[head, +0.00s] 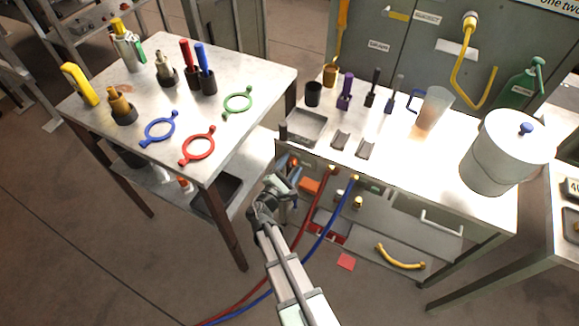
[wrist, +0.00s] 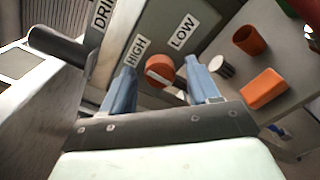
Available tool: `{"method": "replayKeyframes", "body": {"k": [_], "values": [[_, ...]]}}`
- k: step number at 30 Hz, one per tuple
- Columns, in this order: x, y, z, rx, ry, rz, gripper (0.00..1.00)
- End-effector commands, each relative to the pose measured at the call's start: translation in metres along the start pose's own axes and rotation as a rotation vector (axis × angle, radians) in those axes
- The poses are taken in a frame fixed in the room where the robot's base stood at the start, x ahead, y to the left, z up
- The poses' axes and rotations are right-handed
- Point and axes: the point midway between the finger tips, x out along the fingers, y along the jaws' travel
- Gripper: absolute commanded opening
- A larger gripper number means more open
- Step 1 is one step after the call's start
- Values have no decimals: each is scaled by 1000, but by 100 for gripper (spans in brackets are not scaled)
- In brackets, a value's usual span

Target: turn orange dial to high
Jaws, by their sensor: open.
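The orange dial (wrist: 160,71) is round, with a white bar across its face, and sits on a grey panel in the wrist view. A white HIGH label (wrist: 138,48) is at its upper left and a LOW label (wrist: 184,33) at its upper right. The bar slants down to the right; I cannot tell which end is the pointer. My gripper (wrist: 160,66) is open, with its blue fingers to the left and right of the dial. I cannot tell whether they touch it. In the head view my gripper (head: 284,178) is at the bench's left front, and I cannot make out the dial.
A dark bar (wrist: 58,44) is at the left. Red (head: 311,225) and blue (head: 334,220) hoses hang close right of my arm. A tool table (head: 225,75) stands left.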

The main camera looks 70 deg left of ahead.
Motion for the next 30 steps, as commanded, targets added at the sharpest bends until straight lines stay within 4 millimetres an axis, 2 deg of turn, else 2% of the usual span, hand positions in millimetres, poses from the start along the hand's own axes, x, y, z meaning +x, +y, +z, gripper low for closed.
{"method": "replayKeyframes", "body": {"k": [5,10,24,30], "values": [[-2,0,0,0,0,0,60],[-17,0,1,0,1,1,60],[-105,0,1,0,2,2,60],[-128,0,0,0,1,1,60]]}}
